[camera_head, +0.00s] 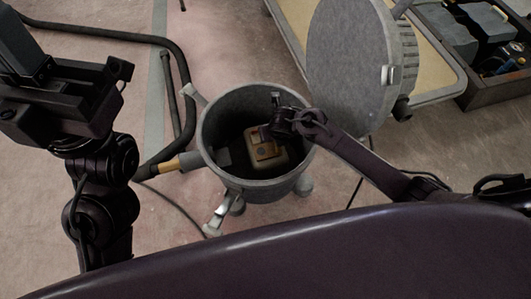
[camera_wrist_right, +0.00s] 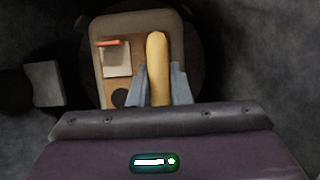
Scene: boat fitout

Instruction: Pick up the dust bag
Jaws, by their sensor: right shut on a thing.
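The dust bag (camera_head: 265,150) is a tan, boxy thing inside the open grey vacuum drum (camera_head: 210,150). In the right wrist view the bag (camera_wrist_right: 112,88) shows a pale label with an orange strip, a dark round spot and a raised yellow ridge (camera_wrist_right: 158,55). My right gripper (camera_head: 274,122) reaches into the drum from the right. Its fingers (camera_wrist_right: 160,85) are shut on the yellow ridge, one on each side. I cannot tell whether the bag touches the drum's floor. My left gripper (camera_head: 45,85) is up at the far left, away from the drum; its fingers cannot be made out.
The drum's round grey lid (camera_head: 348,55) stands tilted up behind the drum, at the right. A dark hose (camera_head: 180,75) and a hose fitting (camera_head: 170,164) lie at the drum's left. A dark crate (camera_head: 495,85) of tools is at the top right. Floor is clear in front left.

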